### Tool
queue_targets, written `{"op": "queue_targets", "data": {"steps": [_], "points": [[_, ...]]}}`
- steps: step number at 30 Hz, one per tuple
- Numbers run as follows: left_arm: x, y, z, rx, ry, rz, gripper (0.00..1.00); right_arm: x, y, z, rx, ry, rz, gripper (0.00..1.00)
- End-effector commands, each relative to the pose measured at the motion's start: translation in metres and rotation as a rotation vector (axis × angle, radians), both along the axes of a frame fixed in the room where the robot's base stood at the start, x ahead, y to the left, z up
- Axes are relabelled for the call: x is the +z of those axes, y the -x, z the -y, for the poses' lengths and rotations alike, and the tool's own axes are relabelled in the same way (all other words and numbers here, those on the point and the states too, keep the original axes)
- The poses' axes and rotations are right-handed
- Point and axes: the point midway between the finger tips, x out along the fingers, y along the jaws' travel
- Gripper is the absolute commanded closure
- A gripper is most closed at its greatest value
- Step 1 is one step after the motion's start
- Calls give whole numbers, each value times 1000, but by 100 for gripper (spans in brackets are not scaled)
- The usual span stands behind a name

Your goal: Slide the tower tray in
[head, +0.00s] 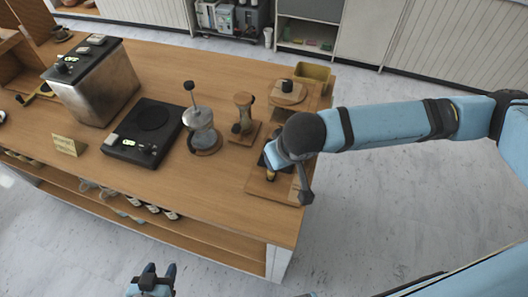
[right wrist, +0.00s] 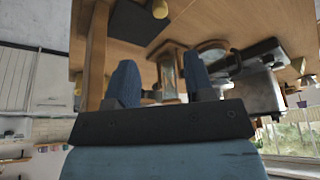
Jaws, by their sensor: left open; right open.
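A wooden stand (head: 306,100) with a round-topped piece stands at the right end of the cart, with a yellow-tan open bin (head: 316,73) at its back corner. I cannot tell for certain which part is the tower tray. My right arm reaches over the cart's right edge; its gripper is mostly hidden behind its wrist in the head view, above a wooden board (head: 258,184). In the right wrist view my right gripper (right wrist: 162,78) is open, nothing between its fingers touching them. My left gripper (head: 153,272) is open and empty, low in front of the cart.
A glass press (head: 202,130), an hourglass-shaped brewer (head: 243,112), a black scale (head: 145,132), a metal machine (head: 95,85) and a small sign (head: 68,145) stand on the cart top (head: 205,200). Cups sit on the shelf below. The floor right of the cart is clear.

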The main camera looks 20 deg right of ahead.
Motion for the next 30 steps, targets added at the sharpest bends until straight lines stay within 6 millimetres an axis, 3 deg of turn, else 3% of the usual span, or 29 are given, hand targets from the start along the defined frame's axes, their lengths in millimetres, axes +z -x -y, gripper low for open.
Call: {"op": "queue_targets", "data": {"steps": [5, 21, 30], "points": [[0, 1, 0, -1, 0, -2, 52, -13, -5, 0, -4, 3, -2, 52], [5, 1, 0, 0, 1, -2, 52, -109, -43, -8, -1, 4, -1, 52], [5, 1, 1, 0, 1, -2, 52, -127, -50, -9, -1, 2, 0, 52]]}}
